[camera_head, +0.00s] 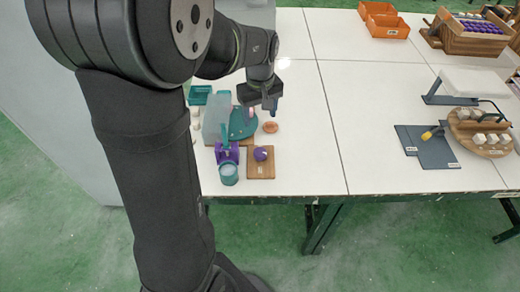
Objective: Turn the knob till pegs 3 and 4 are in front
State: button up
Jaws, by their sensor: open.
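My gripper (264,107) points down at the right edge of a teal round plate (238,124), beside a small pink upright piece that may be a peg. Its jaws look apart, with nothing seen between them. A purple rounded piece (262,153), perhaps the knob, sits on a small wooden board (261,171) in front of the plate, clear of my gripper. Peg numbers are too small to read, and my arm and a grey translucent panel (214,115) hide part of the plate's surroundings.
An orange round piece (270,127) lies right of the plate. A purple holder (226,153) and a teal cup (228,174) stand at the front. A wooden disc with pale blocks (484,151) and orange bins (388,26) are farther right. The middle table is clear.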

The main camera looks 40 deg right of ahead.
aim_at(260, 152)
notch_tip(260, 152, down, 17)
dwell(0.4)
jog(key=shift+c, duration=0.2)
jog(key=c, duration=0.9)
